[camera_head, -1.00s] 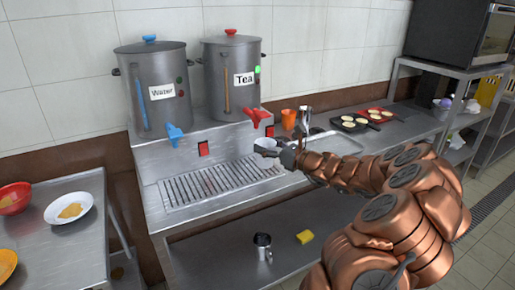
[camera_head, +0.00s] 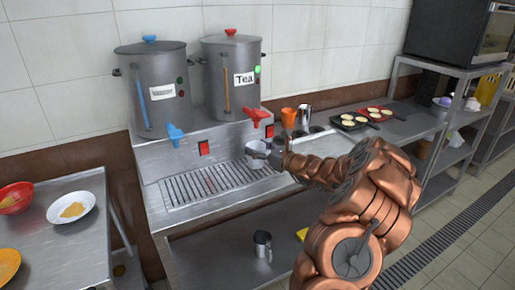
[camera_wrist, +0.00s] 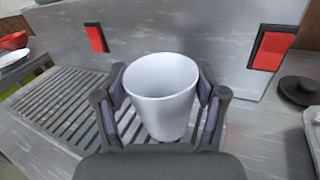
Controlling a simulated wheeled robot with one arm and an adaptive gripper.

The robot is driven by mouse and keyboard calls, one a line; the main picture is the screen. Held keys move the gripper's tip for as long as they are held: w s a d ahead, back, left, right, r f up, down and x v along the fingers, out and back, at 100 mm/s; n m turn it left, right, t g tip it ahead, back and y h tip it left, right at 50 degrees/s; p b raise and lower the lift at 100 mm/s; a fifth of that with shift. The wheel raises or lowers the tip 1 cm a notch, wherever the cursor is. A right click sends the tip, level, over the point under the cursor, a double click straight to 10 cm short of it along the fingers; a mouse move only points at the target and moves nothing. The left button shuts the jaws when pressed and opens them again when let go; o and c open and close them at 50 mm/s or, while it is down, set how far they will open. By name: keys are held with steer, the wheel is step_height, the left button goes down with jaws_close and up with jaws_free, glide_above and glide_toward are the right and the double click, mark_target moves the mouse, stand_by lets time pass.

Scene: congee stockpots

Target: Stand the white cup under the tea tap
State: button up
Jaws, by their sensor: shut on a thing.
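The white cup (camera_wrist: 162,95) is upright between the fingers of my gripper (camera_wrist: 165,100) in the wrist view, and its inside looks empty. My gripper is shut on it. In the head view the cup (camera_head: 257,160) is over the right end of the slotted drip grate (camera_head: 205,187), below the red tea tap (camera_head: 256,117). The tap is on the urn labelled Tea (camera_head: 232,95). I cannot tell whether the cup's base touches the grate.
The water urn (camera_head: 158,100) with its blue tap (camera_head: 175,134) stands to the left. An orange cup (camera_head: 288,117) and a metal jug (camera_head: 305,115) stand behind my arm. A dark round object (camera_wrist: 298,90) lies right of the cup in the wrist view. The grate's left part is clear.

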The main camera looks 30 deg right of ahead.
steer(key=shift+f, duration=0.1)
steer(key=o, duration=1.2)
steer(key=shift+o, duration=0.2)
steer(key=shift+r, duration=0.2)
steer(key=b+v, duration=0.1)
steer(key=v, duration=1.1)
